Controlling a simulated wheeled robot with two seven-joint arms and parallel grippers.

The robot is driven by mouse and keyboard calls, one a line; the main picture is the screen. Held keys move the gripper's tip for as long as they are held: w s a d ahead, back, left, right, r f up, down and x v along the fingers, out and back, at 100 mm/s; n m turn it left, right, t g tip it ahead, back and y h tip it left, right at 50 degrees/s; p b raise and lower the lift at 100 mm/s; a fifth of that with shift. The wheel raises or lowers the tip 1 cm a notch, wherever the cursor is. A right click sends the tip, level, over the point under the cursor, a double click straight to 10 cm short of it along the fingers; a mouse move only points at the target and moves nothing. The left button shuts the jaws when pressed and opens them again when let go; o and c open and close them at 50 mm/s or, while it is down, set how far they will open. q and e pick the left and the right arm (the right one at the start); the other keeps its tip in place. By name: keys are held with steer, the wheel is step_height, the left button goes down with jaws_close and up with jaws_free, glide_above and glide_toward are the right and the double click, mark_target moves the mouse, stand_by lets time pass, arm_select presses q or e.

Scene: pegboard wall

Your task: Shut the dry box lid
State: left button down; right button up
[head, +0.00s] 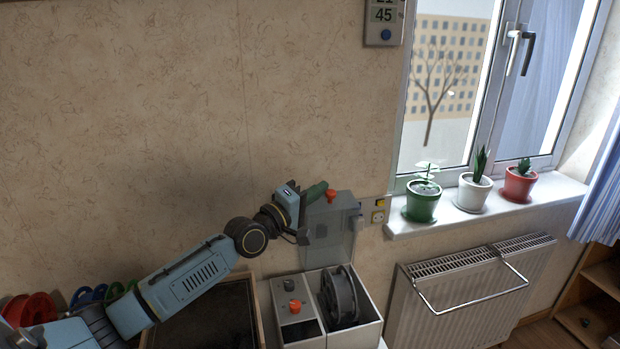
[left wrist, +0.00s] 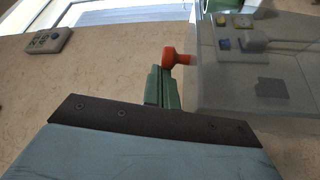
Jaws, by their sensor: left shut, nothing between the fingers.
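The dry box (head: 370,330) is a white box at the bottom centre of the head view, with a dark spool (head: 340,296) inside. Its clear lid (head: 333,235) stands raised, roughly upright, at the back of the box. An orange knob (head: 331,196) sits at the lid's upper edge. My left gripper (head: 318,191) is shut and empty, its green fingers right beside this knob. In the left wrist view the green fingers (left wrist: 163,88) reach up to the orange knob (left wrist: 177,57) beside the lid (left wrist: 260,75); I cannot tell whether they touch. My right gripper is not in view.
A second orange knob (head: 295,306) is on the box's left part. A dark wood-framed tray (head: 215,320) and coloured spools (head: 30,309) lie to the left. The window sill (head: 480,213) with three potted plants and a radiator (head: 460,300) are to the right. The wall is close behind.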

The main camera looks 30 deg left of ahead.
arm_select(q)
steer(key=s+d+f+m+t+h, duration=0.1)
steer(key=s+d+f+m+h, duration=0.2)
steer(key=s+d+m, duration=0.4)
steer(key=shift+s+d+f+t, duration=0.4)
steer(key=shift+s+d, duration=0.5)
steer(key=shift+d, duration=0.75)
steer(key=shift+s+f, duration=0.1)
